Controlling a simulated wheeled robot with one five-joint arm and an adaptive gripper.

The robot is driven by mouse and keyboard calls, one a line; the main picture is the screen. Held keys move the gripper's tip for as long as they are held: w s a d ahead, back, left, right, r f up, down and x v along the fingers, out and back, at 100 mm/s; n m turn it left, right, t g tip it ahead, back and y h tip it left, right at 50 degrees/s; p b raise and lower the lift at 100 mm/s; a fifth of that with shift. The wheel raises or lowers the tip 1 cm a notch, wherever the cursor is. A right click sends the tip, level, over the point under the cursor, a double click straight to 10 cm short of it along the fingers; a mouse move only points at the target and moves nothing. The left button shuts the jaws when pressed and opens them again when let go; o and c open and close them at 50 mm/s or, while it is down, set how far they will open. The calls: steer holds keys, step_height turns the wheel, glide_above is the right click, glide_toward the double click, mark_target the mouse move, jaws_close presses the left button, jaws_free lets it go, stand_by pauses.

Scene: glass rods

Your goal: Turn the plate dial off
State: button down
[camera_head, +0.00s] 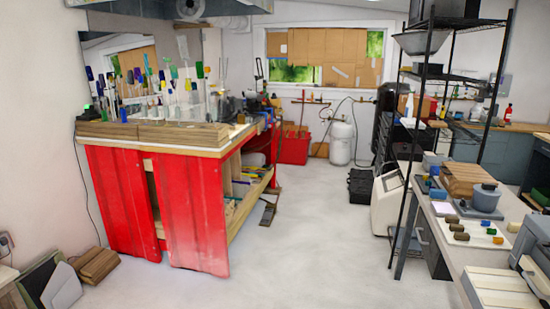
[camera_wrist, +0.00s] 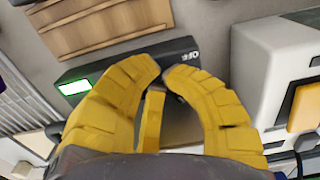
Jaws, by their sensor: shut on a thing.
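In the wrist view, the plate (camera_wrist: 120,68) is a dark grey unit with a lit green display (camera_wrist: 74,87) on the left of its front. White "OFF" lettering (camera_wrist: 193,55) shows on it, just right of the fingertips. My gripper (camera_wrist: 163,73) has two curved yellow fingers, their tips close together at the plate's front. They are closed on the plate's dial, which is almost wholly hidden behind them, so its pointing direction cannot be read. My gripper is not in the head view, and I cannot tell for certain which item there is this plate.
Wooden boards (camera_wrist: 105,18) lie beyond the plate in the wrist view. A white machine (camera_wrist: 268,65) with an orange-yellow panel stands close to the right. In the head view, a red workbench (camera_head: 195,205) is at left, a crowded table at right, with clear floor (camera_head: 310,235) between.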

steer(key=shift+s+a, duration=0.1)
steer(key=shift+a, duration=0.05)
step_height(320, 180, up, 6)
steer(key=p, duration=0.4)
stand_by(0.5)
steer(key=c, duration=2)
jaws_free()
